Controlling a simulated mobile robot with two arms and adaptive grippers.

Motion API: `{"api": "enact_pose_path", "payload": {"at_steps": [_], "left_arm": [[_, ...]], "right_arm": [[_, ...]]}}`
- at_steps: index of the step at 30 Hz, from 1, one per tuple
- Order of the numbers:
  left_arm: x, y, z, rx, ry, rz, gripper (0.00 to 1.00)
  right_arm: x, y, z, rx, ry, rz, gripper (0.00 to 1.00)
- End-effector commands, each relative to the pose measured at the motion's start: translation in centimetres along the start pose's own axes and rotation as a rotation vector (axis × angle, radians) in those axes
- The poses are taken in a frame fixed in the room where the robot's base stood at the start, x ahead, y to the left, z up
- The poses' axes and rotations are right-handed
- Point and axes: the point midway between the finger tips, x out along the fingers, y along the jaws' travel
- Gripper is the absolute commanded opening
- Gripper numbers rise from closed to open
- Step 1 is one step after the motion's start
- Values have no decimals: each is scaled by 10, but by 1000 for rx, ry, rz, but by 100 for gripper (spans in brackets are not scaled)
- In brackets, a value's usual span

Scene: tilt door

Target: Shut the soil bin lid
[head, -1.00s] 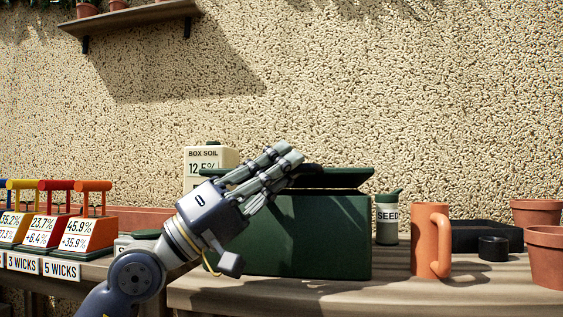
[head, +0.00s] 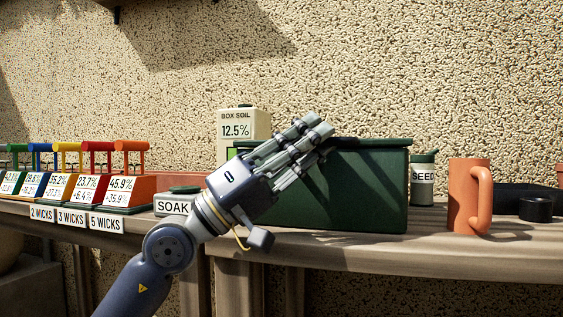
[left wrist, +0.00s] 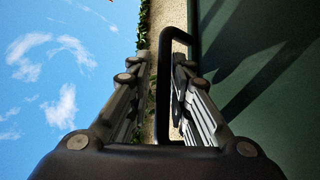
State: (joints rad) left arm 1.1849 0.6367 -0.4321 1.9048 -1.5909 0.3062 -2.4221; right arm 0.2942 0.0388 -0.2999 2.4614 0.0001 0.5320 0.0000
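The soil bin (head: 375,190) is a dark green box on the bench in the head view. Its green lid (head: 375,142) lies about level along the bin's top, with no clear gap at the visible right part. My left gripper (head: 318,126) is at the front of the lid and hides its left middle part. In the left wrist view a black loop handle (left wrist: 164,85) stands between the two fingers, close to the right one. The fingers are apart, with a gap beside the left one. A green panel (left wrist: 275,100) fills the right side there. My right gripper is in neither view.
A box soil display (head: 240,130) reading 12.5% stands behind the bin. An orange mug (head: 465,195) and a seed jar (head: 423,180) stand to its right. A soak box (head: 175,203) and several coloured-handled scales line the left.

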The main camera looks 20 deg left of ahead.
Motion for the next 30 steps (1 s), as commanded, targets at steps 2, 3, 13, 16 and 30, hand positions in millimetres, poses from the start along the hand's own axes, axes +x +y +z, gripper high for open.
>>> {"api": "enact_pose_path", "payload": {"at_steps": [2,3,13,16,30], "left_arm": [[-13,-2,0,-1,0,-4,19],[-20,-2,1,0,0,-4,19],[-74,-2,1,-3,1,-3,19],[-88,-1,1,-3,0,-2,19],[-111,0,0,0,-1,0,19]], "right_arm": [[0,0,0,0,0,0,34],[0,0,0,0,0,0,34],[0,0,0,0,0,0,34],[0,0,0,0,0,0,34],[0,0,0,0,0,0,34]]}}
